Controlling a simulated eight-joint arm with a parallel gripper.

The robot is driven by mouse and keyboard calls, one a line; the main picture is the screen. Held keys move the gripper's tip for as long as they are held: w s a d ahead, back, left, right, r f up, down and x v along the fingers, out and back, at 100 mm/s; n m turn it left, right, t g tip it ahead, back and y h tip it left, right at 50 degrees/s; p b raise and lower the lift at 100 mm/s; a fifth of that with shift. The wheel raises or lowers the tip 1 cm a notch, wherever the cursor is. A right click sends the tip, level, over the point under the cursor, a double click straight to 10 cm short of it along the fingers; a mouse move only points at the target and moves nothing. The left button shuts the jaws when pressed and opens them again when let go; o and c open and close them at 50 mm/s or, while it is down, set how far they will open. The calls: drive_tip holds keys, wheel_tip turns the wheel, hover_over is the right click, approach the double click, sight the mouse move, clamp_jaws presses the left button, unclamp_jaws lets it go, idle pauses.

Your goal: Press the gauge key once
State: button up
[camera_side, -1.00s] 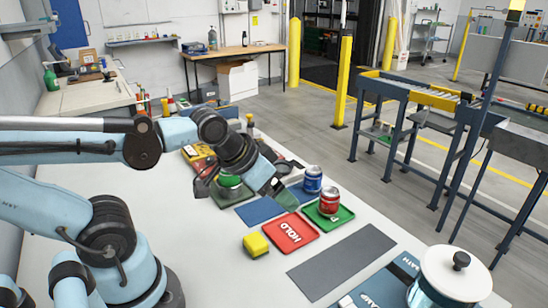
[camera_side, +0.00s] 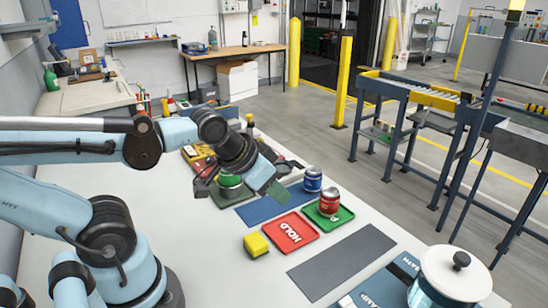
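I cannot make out a gauge key in the side view; it may be hidden by my arm or too small to tell. My gripper (camera_side: 270,183) hangs over the far part of the white table, by a green can (camera_side: 230,181) and a blue mat (camera_side: 253,211). Its fingers are small and partly hidden by the wrist, so I cannot tell whether they are open or shut. I cannot tell whether it touches anything.
A blue can (camera_side: 312,178) stands behind a red can (camera_side: 329,201) on a green tray (camera_side: 343,219). Nearer are a red HOLD tray (camera_side: 282,226), a yellow block (camera_side: 256,245), a grey mat (camera_side: 340,262) and a white lidded pot (camera_side: 450,278).

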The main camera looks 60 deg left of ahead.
clamp_jaws()
idle(1.1)
